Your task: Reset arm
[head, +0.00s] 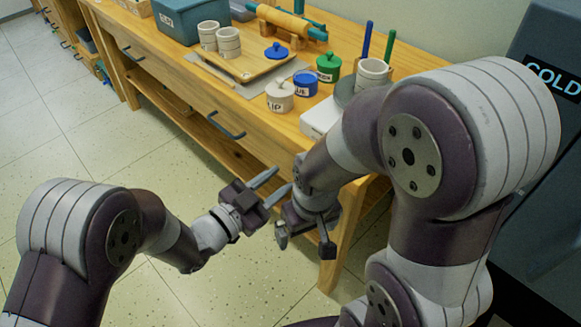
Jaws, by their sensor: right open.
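My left gripper (282,180) is in front of the table, with its two fingers apart and nothing between them. My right gripper (304,240) hangs just below and to the right of it, open and empty, pointing down. Both grippers are over the floor side of the table's front edge and appear close together in the picture. Neither touches anything on the table.
The wooden table (185,90) holds lidded jars, including a white one (280,96), a blue one (305,83) and a green one (328,67). White cups (228,43) stand on a wooden tray (262,72). A dark COLD unit (545,130) is at right. Tiled floor (60,130) is clear at left.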

